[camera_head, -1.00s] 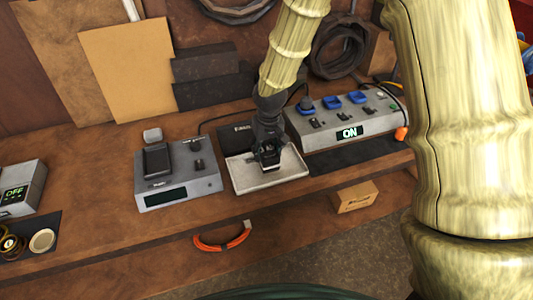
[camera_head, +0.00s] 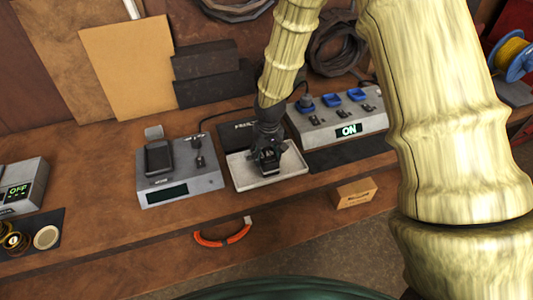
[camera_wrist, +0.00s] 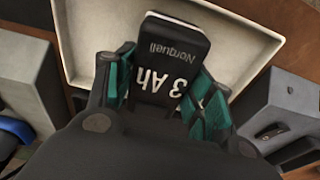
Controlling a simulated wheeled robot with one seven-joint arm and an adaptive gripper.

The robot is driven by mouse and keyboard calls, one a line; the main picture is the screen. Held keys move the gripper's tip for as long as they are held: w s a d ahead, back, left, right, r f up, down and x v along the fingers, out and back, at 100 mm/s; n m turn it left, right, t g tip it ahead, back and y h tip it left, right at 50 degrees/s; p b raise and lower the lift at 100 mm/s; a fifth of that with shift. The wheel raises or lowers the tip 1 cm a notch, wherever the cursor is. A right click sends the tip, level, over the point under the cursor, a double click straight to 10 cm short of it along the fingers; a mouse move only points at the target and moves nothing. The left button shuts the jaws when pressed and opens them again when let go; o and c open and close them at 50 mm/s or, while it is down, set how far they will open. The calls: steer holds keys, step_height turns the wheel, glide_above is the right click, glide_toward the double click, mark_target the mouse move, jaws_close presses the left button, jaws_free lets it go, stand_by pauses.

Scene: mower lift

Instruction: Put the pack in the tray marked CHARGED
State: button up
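The pack (camera_wrist: 167,65) is a dark block lettered "Norquell" and "3 Ah" in the wrist view. My gripper (camera_wrist: 160,95) is shut on it, with teal finger pads against both sides. In the head view, my gripper (camera_head: 268,158) points down over a shallow pale tray (camera_head: 242,181), and the pack is mostly hidden below it. I cannot tell whether the pack touches the tray floor. The tray also shows behind the pack in the wrist view (camera_wrist: 85,35). A black label plate (camera_head: 238,133) stands behind the tray, partly covered by my arm; its lettering is not clearly readable.
Left of the tray is a grey charger (camera_head: 180,190) with a dark block on top. To the right is a grey unit (camera_head: 335,130) reading "ON" with blue sockets. An "OFF" box (camera_head: 20,185) sits far left.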

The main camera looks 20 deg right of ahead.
mark_target(268, 157)
steer(key=shift+o, duration=1.4)
steer(key=shift+r, duration=0.1)
step_height(268, 157, up, 12)
steer(key=s+b, duration=0.1)
steer(key=b, duration=0.1)
steer(key=shift+s, duration=0.2)
